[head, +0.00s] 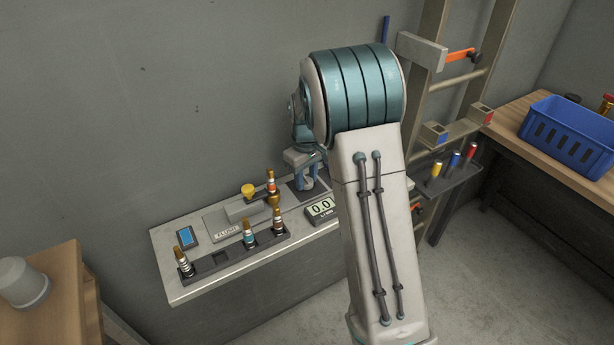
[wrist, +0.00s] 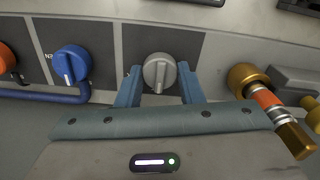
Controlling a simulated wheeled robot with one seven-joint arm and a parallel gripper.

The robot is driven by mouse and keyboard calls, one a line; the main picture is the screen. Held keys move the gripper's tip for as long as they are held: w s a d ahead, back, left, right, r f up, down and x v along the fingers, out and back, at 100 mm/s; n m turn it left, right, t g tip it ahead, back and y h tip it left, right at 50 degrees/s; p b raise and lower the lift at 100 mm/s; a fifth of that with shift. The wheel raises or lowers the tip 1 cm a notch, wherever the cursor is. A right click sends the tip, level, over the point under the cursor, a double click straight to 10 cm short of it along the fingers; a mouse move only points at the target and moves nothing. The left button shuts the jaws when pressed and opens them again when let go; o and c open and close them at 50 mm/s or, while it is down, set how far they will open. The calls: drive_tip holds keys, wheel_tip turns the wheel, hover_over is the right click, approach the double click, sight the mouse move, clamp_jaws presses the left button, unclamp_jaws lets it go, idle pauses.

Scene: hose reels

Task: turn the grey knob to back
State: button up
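The grey knob (wrist: 159,73) is round with a raised ridge, on a dark square panel in the wrist view. Its ridge runs up and down in that picture, with a pale mark at the lower end. My gripper (wrist: 159,68) is open, with one blue finger on each side of the knob. Small gaps seem to show between fingers and knob. In the head view my gripper (head: 302,183) points down at the back right of the bench, and my arm hides the grey knob there.
In the wrist view a blue knob (wrist: 72,64) and an orange knob (wrist: 6,58) lie left, a brass fitting (wrist: 248,80) right. A ladder (head: 435,60) stands right.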

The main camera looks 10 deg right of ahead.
sight(306, 179)
idle(0.3)
drive_tip(key=m, duration=0.5)
drive_tip(key=shift+m+b, duration=0.3)
drive_tip(key=shift+m, duration=0.1)
drive_tip(key=m, duration=0.5)
drive_tip(key=shift+r+m, duration=0.1)
drive_tip(key=shift+m, duration=0.6)
drive_tip(key=o, duration=1)
wheel_tip(306, 179, up, 14)
